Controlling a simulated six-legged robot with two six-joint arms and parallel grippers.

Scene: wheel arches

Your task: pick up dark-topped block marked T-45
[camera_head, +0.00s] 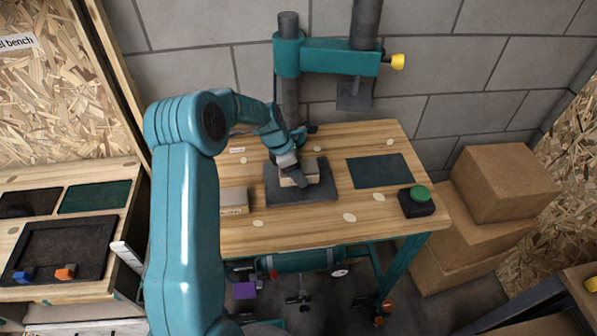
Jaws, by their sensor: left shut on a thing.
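My left arm comes in from the left and reaches over the wooden bench. My left gripper (296,174) is shut on a pale block (311,173) at the dark square plate (318,192) in the middle of the bench. The gripper hides part of the block, and I cannot read any mark on it. I cannot tell whether the block touches the plate. A second pale block (234,201), with small print on its front, sits left of the plate, partly behind my arm. My right gripper is not in view.
A teal press (330,57) with a yellow knob stands behind the plate. A dark mat (379,170) and a green button on a black box (417,201) are on the right of the bench. Cardboard boxes (505,183) stand right. A side bench (70,172) with trays is left.

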